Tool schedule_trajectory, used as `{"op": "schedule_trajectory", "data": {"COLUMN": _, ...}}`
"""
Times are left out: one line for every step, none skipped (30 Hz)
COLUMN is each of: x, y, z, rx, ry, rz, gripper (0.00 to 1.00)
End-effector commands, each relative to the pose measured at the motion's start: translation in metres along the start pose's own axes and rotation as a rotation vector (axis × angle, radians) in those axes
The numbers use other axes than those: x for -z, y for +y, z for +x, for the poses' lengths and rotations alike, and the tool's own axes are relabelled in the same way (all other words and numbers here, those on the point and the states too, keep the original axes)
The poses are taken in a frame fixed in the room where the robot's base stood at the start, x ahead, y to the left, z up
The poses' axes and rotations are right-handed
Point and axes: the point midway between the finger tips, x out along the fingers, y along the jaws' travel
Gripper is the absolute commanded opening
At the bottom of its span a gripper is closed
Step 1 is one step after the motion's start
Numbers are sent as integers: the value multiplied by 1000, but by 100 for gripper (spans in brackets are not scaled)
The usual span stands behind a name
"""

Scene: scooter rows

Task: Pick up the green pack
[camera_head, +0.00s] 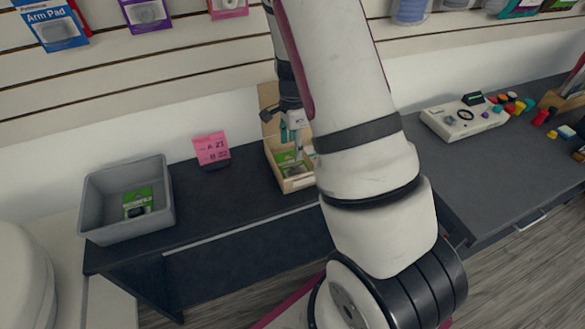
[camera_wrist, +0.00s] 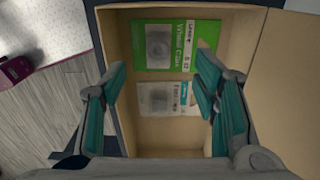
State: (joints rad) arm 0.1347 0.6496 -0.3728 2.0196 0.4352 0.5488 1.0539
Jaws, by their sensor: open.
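A green pack (camera_wrist: 150,58) with a clear window lies flat in an open cardboard box (camera_wrist: 118,45), towards the far end in the wrist view. A white pack (camera_wrist: 167,99) lies just nearer in the same box. In the head view the box (camera_head: 296,185) stands on the dark counter, and the green pack (camera_head: 287,158) shows partly inside it. My gripper (camera_wrist: 161,78) is open and empty, its teal-padded fingers spread above the packs. In the head view my gripper (camera_head: 294,145) points down over the box, partly hidden by my arm.
A grey bin (camera_head: 100,222) at the left holds another green pack (camera_head: 138,202). A pink sign (camera_head: 211,148) stands between bin and box. A white console (camera_head: 465,119) and small coloured items are at the right. The box walls and raised lid are close around my gripper.

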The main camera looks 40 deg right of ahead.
Motion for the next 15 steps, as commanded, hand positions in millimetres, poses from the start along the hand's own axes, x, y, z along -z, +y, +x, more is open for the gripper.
{"op": "schedule_trajectory", "data": {"x": 1, "y": 1, "z": 11, "rx": -5, "ry": 0, "rz": 2, "gripper": 55}}
{"op": "schedule_trajectory", "data": {"x": 1, "y": 1, "z": 16, "rx": -4, "ry": 0, "rz": 2, "gripper": 55}}
{"op": "schedule_trajectory", "data": {"x": 1, "y": 1, "z": 22, "rx": -4, "ry": -1, "rz": 2, "gripper": 55}}
{"op": "schedule_trajectory", "data": {"x": 1, "y": 1, "z": 26, "rx": -3, "ry": 0, "rz": 2, "gripper": 55}}
{"op": "schedule_trajectory", "data": {"x": 1, "y": 1, "z": 29, "rx": -2, "ry": 0, "rz": 1, "gripper": 55}}
{"op": "schedule_trajectory", "data": {"x": 0, "y": 1, "z": 33, "rx": -2, "ry": -1, "rz": 0, "gripper": 55}}
{"op": "schedule_trajectory", "data": {"x": 0, "y": 1, "z": 35, "rx": -2, "ry": -1, "rz": -1, "gripper": 55}}
{"op": "schedule_trajectory", "data": {"x": 0, "y": 1, "z": 37, "rx": -1, "ry": 0, "rz": -1, "gripper": 55}}
{"op": "schedule_trajectory", "data": {"x": 0, "y": 0, "z": 39, "rx": -1, "ry": 0, "rz": -1, "gripper": 55}}
{"op": "schedule_trajectory", "data": {"x": 1, "y": 1, "z": 40, "rx": -1, "ry": 0, "rz": -1, "gripper": 55}}
{"op": "schedule_trajectory", "data": {"x": 1, "y": 1, "z": 42, "rx": -1, "ry": 0, "rz": 0, "gripper": 55}}
{"op": "schedule_trajectory", "data": {"x": 2, "y": 1, "z": 44, "rx": -1, "ry": 0, "rz": 1, "gripper": 55}}
{"op": "schedule_trajectory", "data": {"x": 3, "y": 2, "z": 47, "rx": -2, "ry": 0, "rz": 1, "gripper": 55}}
{"op": "schedule_trajectory", "data": {"x": 4, "y": 2, "z": 51, "rx": -3, "ry": -1, "rz": 1, "gripper": 55}}
{"op": "schedule_trajectory", "data": {"x": 5, "y": 2, "z": 57, "rx": -3, "ry": -1, "rz": 1, "gripper": 55}}
